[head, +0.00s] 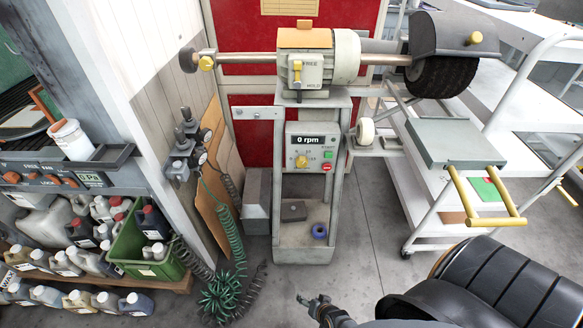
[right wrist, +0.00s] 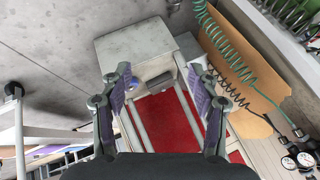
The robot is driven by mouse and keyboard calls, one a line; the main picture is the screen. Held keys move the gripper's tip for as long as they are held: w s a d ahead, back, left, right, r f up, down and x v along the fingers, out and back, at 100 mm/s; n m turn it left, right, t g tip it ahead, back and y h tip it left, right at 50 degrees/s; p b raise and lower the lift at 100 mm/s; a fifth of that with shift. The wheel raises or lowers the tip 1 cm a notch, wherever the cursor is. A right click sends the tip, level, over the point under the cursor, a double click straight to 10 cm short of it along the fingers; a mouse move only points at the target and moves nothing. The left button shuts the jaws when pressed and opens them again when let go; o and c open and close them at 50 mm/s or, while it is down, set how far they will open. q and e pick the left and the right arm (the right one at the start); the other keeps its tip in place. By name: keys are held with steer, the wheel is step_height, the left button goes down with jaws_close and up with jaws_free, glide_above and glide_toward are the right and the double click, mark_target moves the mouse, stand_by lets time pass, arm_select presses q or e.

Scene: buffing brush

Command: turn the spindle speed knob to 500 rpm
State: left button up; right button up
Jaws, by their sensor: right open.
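The yellow spindle speed knob (head: 301,161) sits on the grey control panel (head: 312,152) of the buffing machine, in the middle of the head view. The display (head: 312,140) above it reads 0 rpm. A green button (head: 328,154) and a red button (head: 326,167) are to the knob's right. My right gripper (head: 315,303) is low in the head view, well apart from the panel. In the right wrist view its two fingers (right wrist: 165,76) are spread with nothing held between them. I cannot make out the knob in that view. My left gripper is not in view.
The brush wheel (head: 440,77) projects at the upper right. A white trolley (head: 440,190) with yellow handles stands to the right. A coiled green hose (head: 233,245) hangs at left, near shelves of bottles (head: 80,235). The floor before the stand (head: 305,250) is clear.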

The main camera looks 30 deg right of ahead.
steer(key=w+r+m+t+b, duration=0.1)
steer(key=w+r+m+t, duration=0.4)
steer(key=w+r, duration=0.5)
steer(key=m+t+h+b, duration=0.3)
steer(key=m+h, duration=0.6)
steer(key=m, duration=1.8)
glide_toward(302, 164)
arm_select(q)
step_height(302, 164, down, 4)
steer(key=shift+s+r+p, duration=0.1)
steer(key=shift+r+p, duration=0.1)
steer(key=shift+p, duration=0.5)
arm_select(e)
steer(key=x, duration=0.8)
steer(key=shift+w+d+f, duration=0.1)
steer(key=shift+w+d, duration=0.05)
steer(key=shift+w, duration=0.15)
steer(key=c, duration=1.2)
